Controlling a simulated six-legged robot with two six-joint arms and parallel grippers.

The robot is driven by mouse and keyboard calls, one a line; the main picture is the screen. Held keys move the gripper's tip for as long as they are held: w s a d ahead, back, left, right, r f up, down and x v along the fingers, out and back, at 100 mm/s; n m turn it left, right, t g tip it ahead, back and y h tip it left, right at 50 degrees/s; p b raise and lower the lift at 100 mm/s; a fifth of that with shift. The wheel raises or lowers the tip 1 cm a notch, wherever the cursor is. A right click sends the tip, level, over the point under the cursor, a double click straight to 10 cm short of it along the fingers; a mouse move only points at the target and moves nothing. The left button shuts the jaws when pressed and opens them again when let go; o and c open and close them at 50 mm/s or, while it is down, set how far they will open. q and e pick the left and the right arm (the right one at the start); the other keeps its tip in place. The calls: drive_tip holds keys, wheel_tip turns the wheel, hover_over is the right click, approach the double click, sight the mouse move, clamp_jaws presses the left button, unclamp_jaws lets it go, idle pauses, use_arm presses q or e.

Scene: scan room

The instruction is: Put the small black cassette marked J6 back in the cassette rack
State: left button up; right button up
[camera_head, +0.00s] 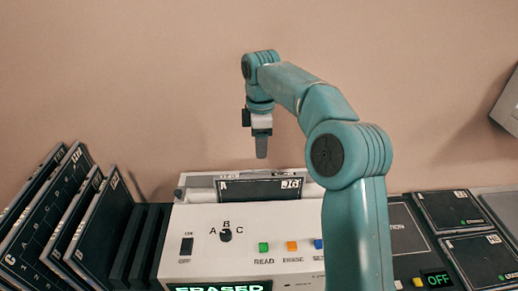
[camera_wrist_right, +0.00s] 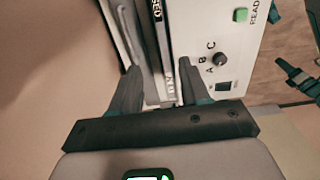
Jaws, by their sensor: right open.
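A black cassette (camera_head: 262,188) stands in the slot at the top back of the white reader (camera_head: 205,220). Its label has an A at the left and a white tag at the right that I cannot read surely as J6. My right gripper (camera_head: 261,148) points down above this slot, apart from the cassette. In the right wrist view its open fingers (camera_wrist_right: 157,72) lie to either side of the dark cassette edge (camera_wrist_right: 157,45), with nothing gripped. Dark upright dividers (camera_head: 140,245), which look like the cassette rack, stand left of the reader. My left gripper is not in view.
Several large dark panels with pale edges (camera_head: 50,215) lean at the far left. The reader has a knob (camera_head: 225,235), coloured buttons and a display reading ERASED (camera_head: 222,288). Flat dark panels (camera_head: 450,210) and an OFF display (camera_head: 437,280) lie at right, partly behind my arm.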

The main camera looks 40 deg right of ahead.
sight(259, 175)
drive_tip(key=f, duration=1)
drive_tip(key=f+p, duration=0.1)
drive_tip(key=f, duration=0.4)
drive_tip(key=shift+s+a, duration=0.1)
drive_tip(key=shift+a, duration=0.25)
drive_tip(key=shift+d+f, duration=0.15)
drive_tip(key=shift+f, duration=0.4)
drive_tip(key=shift+c, duration=0.4)
clamp_jaws()
drive_tip(key=shift+r, duration=0.15)
drive_tip(key=shift+r+p, duration=1.8)
drive_tip(key=shift+r, duration=1.65)
